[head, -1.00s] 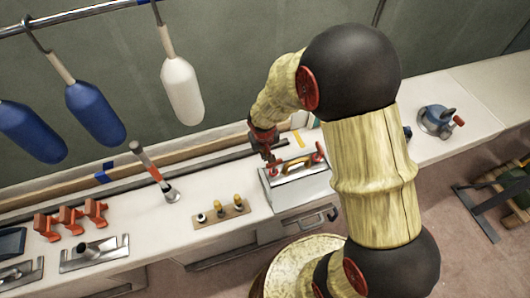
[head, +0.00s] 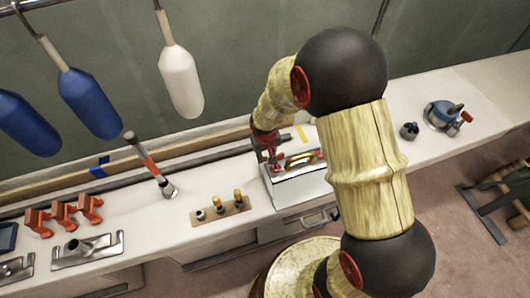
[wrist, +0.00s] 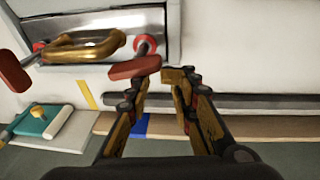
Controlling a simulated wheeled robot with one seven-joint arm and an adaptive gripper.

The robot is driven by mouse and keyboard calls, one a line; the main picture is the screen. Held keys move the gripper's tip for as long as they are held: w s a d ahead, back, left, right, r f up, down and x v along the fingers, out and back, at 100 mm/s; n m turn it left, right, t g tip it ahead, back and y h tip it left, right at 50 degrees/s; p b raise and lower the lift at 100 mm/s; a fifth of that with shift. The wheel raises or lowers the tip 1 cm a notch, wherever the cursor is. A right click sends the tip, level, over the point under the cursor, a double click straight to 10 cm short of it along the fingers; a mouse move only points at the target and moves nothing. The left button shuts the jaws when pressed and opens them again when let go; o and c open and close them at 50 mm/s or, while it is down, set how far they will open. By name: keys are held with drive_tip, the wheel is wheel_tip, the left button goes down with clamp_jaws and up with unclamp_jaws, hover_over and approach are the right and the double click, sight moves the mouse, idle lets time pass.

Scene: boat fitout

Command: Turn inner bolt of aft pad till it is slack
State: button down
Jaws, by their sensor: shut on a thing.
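A silver metal box (head: 297,188) stands on the bench, with a curved brass handle (head: 300,158) on top. In the wrist view its metal face (wrist: 90,20) carries the brass handle (wrist: 85,47) between two bolts, each with a red bar. The nearer red bar (wrist: 132,68) sits on a short dark shaft with a red collar (wrist: 147,43). My gripper (wrist: 163,72) is shut on the end of this red bar. The other red bar (wrist: 13,72) is at the left edge. In the head view my gripper (head: 271,157) is at the box's back left corner. I cannot tell which pad is aft.
A wood block with several pegs (head: 221,212), a red-banded tool (head: 150,166), orange brackets (head: 64,214) and a metal plate with a post (head: 86,250) lie left on the bench. A blue device (head: 444,115) stands right. Blue and white floats (head: 181,82) hang behind.

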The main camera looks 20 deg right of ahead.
drive_tip(key=shift+s+d+r, duration=0.1)
drive_tip(key=shift+d, duration=0.25)
